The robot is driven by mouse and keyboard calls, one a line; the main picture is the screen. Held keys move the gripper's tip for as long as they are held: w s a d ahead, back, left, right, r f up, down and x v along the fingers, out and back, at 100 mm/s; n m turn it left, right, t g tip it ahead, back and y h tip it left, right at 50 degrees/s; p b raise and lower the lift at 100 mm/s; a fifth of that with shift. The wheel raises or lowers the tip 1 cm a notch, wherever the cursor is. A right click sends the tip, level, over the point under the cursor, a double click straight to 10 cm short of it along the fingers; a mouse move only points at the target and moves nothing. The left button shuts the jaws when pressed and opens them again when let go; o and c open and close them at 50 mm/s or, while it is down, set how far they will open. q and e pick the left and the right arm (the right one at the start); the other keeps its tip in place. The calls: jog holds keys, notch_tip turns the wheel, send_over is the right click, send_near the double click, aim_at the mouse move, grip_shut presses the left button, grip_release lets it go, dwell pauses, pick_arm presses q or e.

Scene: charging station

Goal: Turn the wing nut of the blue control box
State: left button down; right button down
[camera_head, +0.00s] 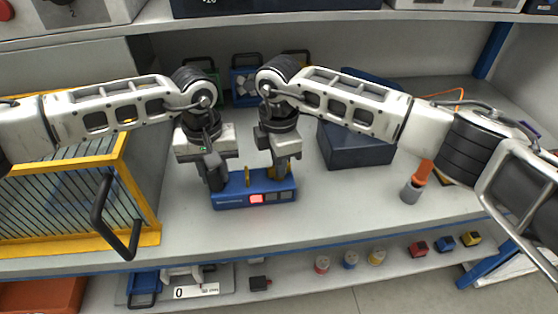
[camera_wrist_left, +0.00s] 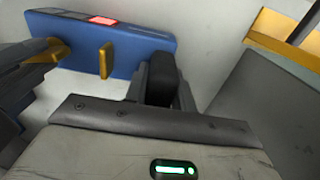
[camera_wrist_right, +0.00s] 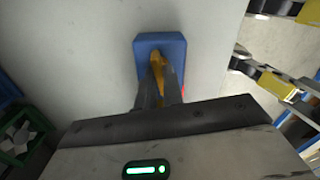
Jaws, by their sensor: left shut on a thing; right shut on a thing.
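The blue control box (camera_head: 230,200) stands on the grey shelf, with a lit red display (camera_head: 256,199) on its front. A yellow upright tab (camera_head: 246,176) stands on its top, also seen in the left wrist view (camera_wrist_left: 105,60). My left gripper (camera_wrist_left: 163,92) is shut on a black block (camera_wrist_left: 164,72) at the box's left end. My right gripper (camera_wrist_right: 160,88) is shut on a yellow wing nut (camera_wrist_right: 157,62) at the box's right end. The fingers hide much of this nut. The right wrist view shows the box's blue end (camera_wrist_right: 147,42) around it.
A yellow-framed rack (camera_head: 140,240) with a black handle is at the left. A dark blue-grey bin (camera_head: 358,150) stands behind right, and an orange-topped grey cylinder (camera_head: 412,188) is further right. Small coloured items lie on the lower shelf.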

jog(key=shift+m, duration=0.6)
jog(key=c, duration=1.5)
grip_release()
jog(key=shift+r, duration=0.1)
notch_tip(320, 180, up, 12)
jog(key=shift+f, duration=0.1)
pick_arm(q)
jog(key=c, duration=1.1)
grip_release()
jog(key=shift+r, duration=0.1)
